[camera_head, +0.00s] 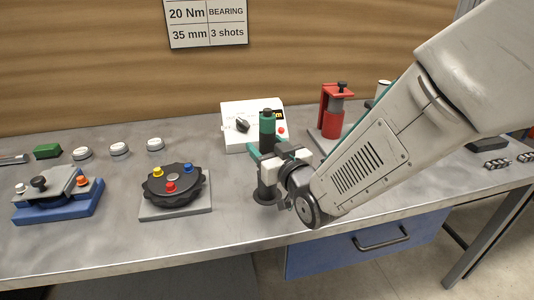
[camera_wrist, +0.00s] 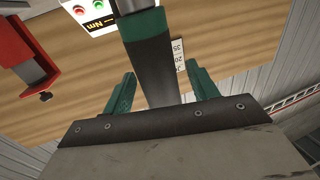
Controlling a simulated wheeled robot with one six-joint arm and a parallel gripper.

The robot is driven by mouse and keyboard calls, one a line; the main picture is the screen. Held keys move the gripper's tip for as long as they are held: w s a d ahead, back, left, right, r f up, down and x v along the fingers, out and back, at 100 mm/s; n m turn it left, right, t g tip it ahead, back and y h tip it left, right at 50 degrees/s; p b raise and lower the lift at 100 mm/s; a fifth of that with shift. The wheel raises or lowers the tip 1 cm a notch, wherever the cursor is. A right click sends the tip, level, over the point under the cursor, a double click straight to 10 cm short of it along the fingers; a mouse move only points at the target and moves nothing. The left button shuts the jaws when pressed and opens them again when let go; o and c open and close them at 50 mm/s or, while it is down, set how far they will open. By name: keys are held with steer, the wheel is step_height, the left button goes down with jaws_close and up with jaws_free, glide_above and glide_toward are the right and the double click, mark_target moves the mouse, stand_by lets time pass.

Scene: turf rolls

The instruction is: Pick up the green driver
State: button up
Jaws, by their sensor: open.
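My gripper (camera_head: 264,157) is at the driver's mid height, coming from the right. In the wrist view the driver (camera_wrist: 150,55) lies between the two green fingers of my gripper (camera_wrist: 162,88), with a gap showing on each side. The fingers are open and I see no grip on it.
A white box with a dial (camera_head: 240,128) stands close behind the driver. A red press (camera_head: 332,112) is behind my arm. A black round turret with coloured knobs (camera_head: 174,184) and a blue fixture (camera_head: 57,195) are on the left. Bench between turret and driver is clear.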

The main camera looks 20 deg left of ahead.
steer(key=c, duration=1.2)
steer(key=shift+o, duration=0.2)
steer(key=shift+r, duration=0.1)
step_height(320, 180, up, 19)
stand_by(0.5)
